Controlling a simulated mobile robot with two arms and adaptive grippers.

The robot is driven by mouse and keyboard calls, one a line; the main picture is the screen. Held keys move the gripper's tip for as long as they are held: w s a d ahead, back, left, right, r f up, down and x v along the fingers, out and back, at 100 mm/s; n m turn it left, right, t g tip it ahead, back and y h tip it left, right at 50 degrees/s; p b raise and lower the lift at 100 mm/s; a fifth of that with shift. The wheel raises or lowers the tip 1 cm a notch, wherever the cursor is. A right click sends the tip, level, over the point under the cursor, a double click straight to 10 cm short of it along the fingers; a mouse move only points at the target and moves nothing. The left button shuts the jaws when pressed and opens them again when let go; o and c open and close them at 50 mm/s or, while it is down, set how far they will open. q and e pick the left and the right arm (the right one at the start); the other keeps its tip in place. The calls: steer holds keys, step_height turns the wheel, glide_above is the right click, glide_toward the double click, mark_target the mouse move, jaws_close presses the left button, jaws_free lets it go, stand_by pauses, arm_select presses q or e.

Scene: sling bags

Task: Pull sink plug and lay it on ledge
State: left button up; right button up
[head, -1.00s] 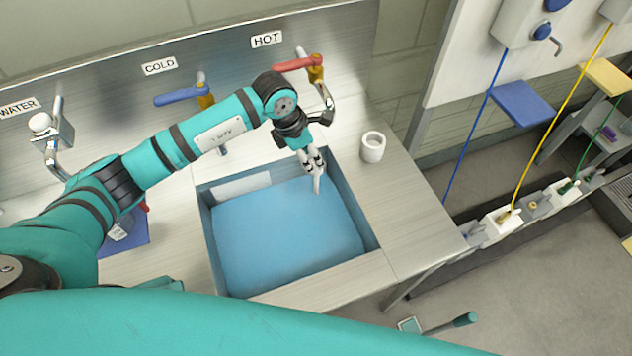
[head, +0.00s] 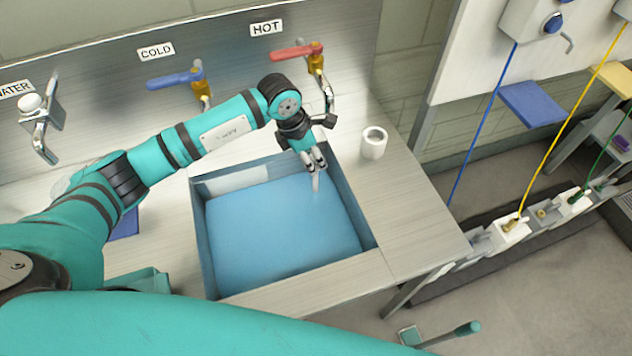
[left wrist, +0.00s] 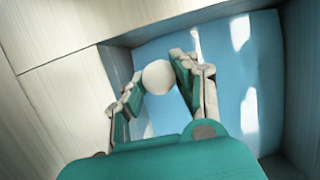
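The blue-lined sink basin (head: 285,235) is set in the pale counter, and its floor or water looks smooth blue. My left gripper (head: 316,165) points down over the basin's back right part. A pale, upright piece, apparently the sink plug (head: 316,183), shows just below its fingertips. In the left wrist view the plug's round white knob (left wrist: 158,77) lies between the fingertips (left wrist: 160,72), which appear to touch it on both sides. The plug's lower end cannot be made out. The ledge (head: 420,215) is the flat counter around the basin. My right gripper is not in view.
Red (head: 297,52) and blue (head: 175,78) tap levers stand behind the basin, and the hot spout is close to my left gripper. A white cup or roll (head: 374,143) stands on the counter at the right. The counter to its front is clear.

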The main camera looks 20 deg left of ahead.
arm_select(q)
jaws_close()
steer(key=shift+a, duration=0.1)
steer(key=shift+r+p, duration=0.4)
steer(key=shift+r, duration=0.65)
steer(key=shift+r+p, duration=1.15)
steer(key=shift+r, duration=0.5)
